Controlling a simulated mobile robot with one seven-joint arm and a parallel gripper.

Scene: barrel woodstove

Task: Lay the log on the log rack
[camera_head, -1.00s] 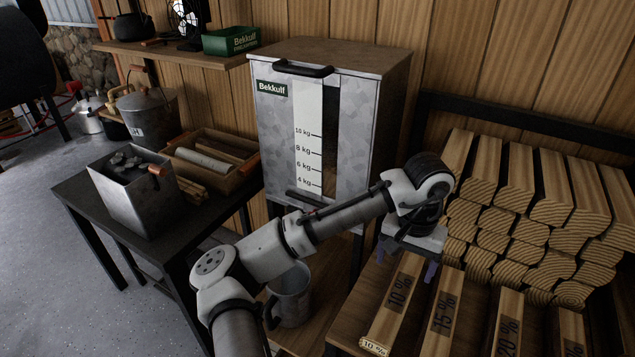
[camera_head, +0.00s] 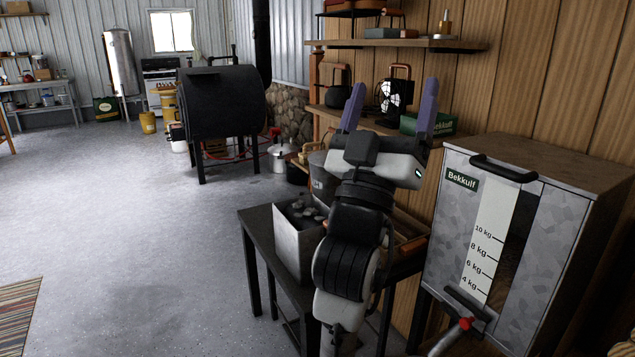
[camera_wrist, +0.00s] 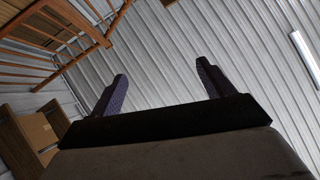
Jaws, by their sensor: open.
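My gripper (camera_head: 394,84) is raised in the middle of the head view, its two purple fingers pointing up and spread wide with nothing between them. In the wrist view my gripper (camera_wrist: 162,70) also shows open and empty, facing the ribbed metal wall and ceiling. No log for laying and no log rack can be made out in either current view. Only a sliver of light wood (camera_head: 622,350) shows at the bottom right corner of the head view; I cannot tell what it is.
A black side table (camera_head: 262,235) with a metal bin (camera_head: 298,250) of dark lumps stands behind my arm. The Bekkulf cabinet (camera_head: 530,225) stands at right. Shelves hold a fan (camera_head: 393,95) and green box (camera_head: 428,124).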

